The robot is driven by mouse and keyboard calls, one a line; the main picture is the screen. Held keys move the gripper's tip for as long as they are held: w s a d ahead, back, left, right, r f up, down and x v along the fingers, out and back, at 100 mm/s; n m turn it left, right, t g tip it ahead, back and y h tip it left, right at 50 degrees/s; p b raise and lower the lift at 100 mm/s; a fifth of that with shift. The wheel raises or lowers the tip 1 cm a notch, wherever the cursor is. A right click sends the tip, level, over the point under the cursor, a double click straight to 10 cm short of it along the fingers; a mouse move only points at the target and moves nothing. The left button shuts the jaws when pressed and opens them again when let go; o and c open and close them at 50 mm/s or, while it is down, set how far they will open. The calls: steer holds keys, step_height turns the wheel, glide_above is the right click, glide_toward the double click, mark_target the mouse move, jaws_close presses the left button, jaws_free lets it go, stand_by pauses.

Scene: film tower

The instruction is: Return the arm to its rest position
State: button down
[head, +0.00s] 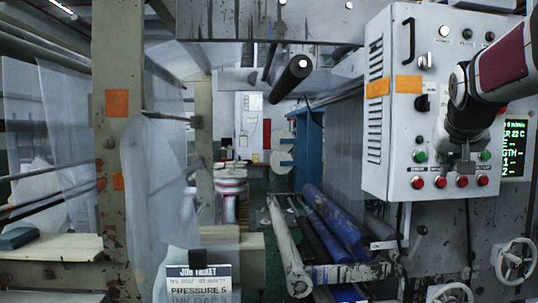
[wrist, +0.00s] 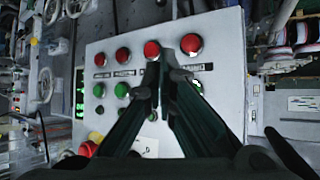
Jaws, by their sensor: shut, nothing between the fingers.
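My gripper (head: 464,170) is in front of the lower right part of a grey control box (head: 376,150) in the head view. My arm reaches in from the right edge. In the wrist view my gripper (wrist: 158,66) is shut, with its dark fingertips together and nothing between them. The tips overlap the panel between two red buttons, a red button (wrist: 152,50) and another red button (wrist: 192,44). I cannot tell whether they touch the panel. A green button (wrist: 122,90) shows left of the fingers. The fingers hide part of the panel.
A lit green display (head: 514,150) is right of the box. Handwheels (head: 516,261) stick out below it. Blue rollers (head: 335,225) lie left of the box, low down. A post (head: 112,180) and a job ticket sign (head: 198,280) stand at the left.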

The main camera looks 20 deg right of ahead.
steer(key=s+a+f+n+y, duration=0.25)
steer(key=a+f, duration=0.25)
steer(key=a, duration=0.7)
steer(key=s+a+f+n+y, duration=0.25)
steer(key=a+f, duration=0.25)
steer(key=a, duration=0.6)
steer(key=s+a+f+n+g+y, duration=0.2)
steer(key=s+a+f+n, duration=0.1)
steer(key=s+a+f, duration=0.7)
steer(key=a+f, duration=0.1)
steer(key=a, duration=0.2)
steer(key=shift+s+a+n+y, duration=0.25)
steer(key=shift+s+n+y, duration=0.05)
steer(key=shift+s+n, duration=0.1)
steer(key=shift+d, duration=0.15)
